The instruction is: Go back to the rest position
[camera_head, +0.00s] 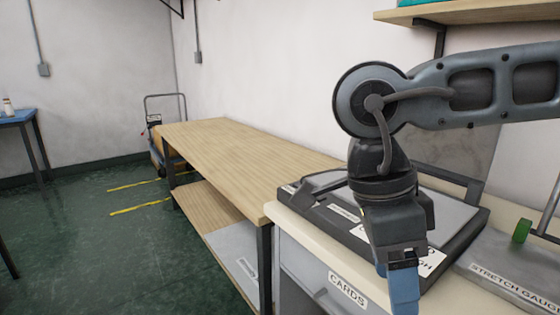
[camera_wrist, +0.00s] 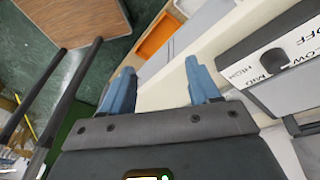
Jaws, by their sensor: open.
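My gripper (camera_head: 403,280) hangs from my arm in front of the bench on the right in the head view, pointing down. In the wrist view my gripper (camera_wrist: 162,85) shows two blue fingers spread apart with nothing between them. The gap between the fingers looks onto the pale bench edge and an open orange compartment (camera_wrist: 158,36) farther off.
A dark press-like device (camera_head: 325,207) with a grey lid sits on the cream cabinet, partly hidden by my arm. The cabinet has a drawer labelled CARDS (camera_head: 345,292). A stretch gauge (camera_head: 505,275) stands at right.

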